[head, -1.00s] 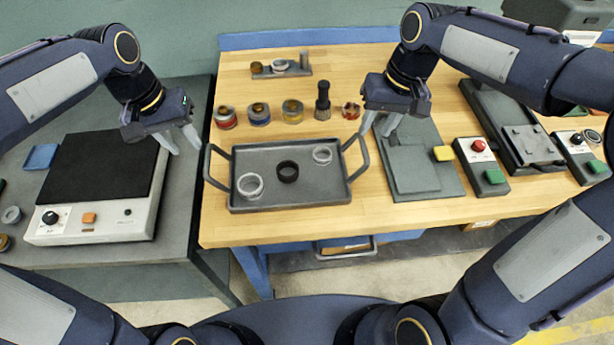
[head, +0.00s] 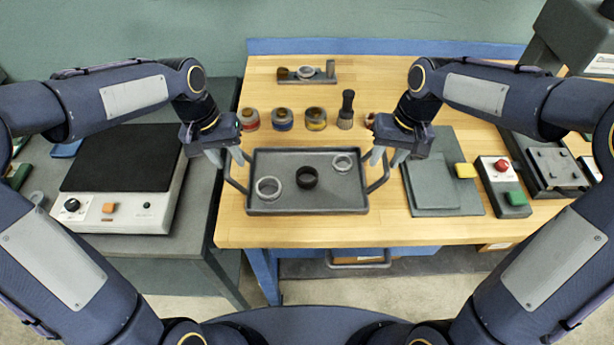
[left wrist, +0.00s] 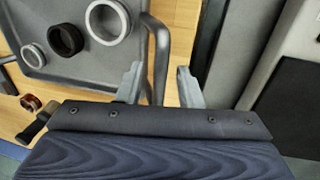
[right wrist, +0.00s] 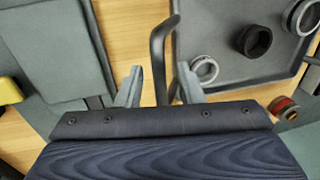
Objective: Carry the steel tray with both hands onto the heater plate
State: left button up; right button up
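The grey steel tray (head: 325,196) lies on the wooden bench with a bar handle at each end. It holds two light metal rings (head: 268,187) (head: 342,162) and one black ring (head: 307,178). My left gripper (head: 230,160) is open at the tray's left handle; in the left wrist view that handle (left wrist: 160,58) passes between the parted fingers. My right gripper (head: 386,162) is open at the right handle; in the right wrist view that handle (right wrist: 158,60) lies between the parted fingers. The heater plate (head: 122,158) is a bare black square on a white unit at the left.
The heater stands on a separate grey table (head: 205,215), left of the bench. Several jars (head: 283,119) and a brush (head: 346,110) stand behind the tray. A grey plate (head: 430,182) with a yellow block and a button box (head: 503,188) lie to the right.

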pick_arm(q)
jog(key=shift+d+f, duration=0.1)
jog(key=shift+f, duration=0.55)
pick_arm(e)
jog(key=shift+a+f, duration=0.1)
jog(key=shift+f, duration=0.55)
pick_arm(q)
grip_shut()
pick_arm(e)
grip_shut()
pick_arm(q)
jog(key=shift+r, duration=0.1)
pick_arm(e)
jog(key=shift+r, duration=0.1)
